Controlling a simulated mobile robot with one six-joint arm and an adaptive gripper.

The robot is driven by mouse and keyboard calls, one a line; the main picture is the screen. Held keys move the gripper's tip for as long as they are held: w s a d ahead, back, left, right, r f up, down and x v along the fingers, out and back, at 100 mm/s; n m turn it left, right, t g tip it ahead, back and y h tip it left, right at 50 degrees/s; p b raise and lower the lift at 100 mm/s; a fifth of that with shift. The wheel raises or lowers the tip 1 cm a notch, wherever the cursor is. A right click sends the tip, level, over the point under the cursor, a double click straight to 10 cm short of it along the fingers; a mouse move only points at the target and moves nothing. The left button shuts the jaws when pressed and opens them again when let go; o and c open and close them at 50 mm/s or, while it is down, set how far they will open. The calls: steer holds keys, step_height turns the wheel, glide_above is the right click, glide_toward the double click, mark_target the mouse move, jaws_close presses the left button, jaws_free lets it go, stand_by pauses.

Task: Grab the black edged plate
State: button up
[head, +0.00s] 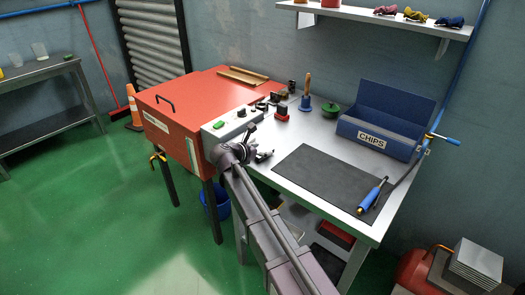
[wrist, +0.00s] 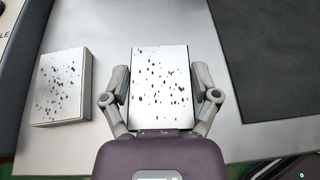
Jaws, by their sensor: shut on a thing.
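A flat silver plate (wrist: 160,88) with black specks on its face and a thin dark line along its edges is between my fingers in the wrist view. My gripper (wrist: 160,78) is shut on its left and right sides. A second speckled plate (wrist: 62,86), with pale, thicker-looking sides, lies to the left, apart from my gripper. In the head view my gripper (head: 262,155) is low over the bench's left part, beside the control panel. The plates are mostly hidden by my arm there. I cannot tell whether the held plate touches the bench.
The metal bench (head: 320,132) carries a dark mat (head: 325,182) to the right of my gripper. A red machine (head: 165,110) with a control panel (head: 232,124) stands left. A blue chips bin (head: 375,140), a green pot (head: 331,110) and a blue-handled tool (head: 372,195) are also on the bench.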

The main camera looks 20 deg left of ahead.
steer(key=shift+r+p, duration=1.25)
steer(key=shift+r, duration=0.2)
steer(key=shift+s+r, duration=0.15)
steer(key=shift+s, duration=0.2)
steer(key=s+a+r+p, duration=0.1)
steer(key=s, duration=1.4)
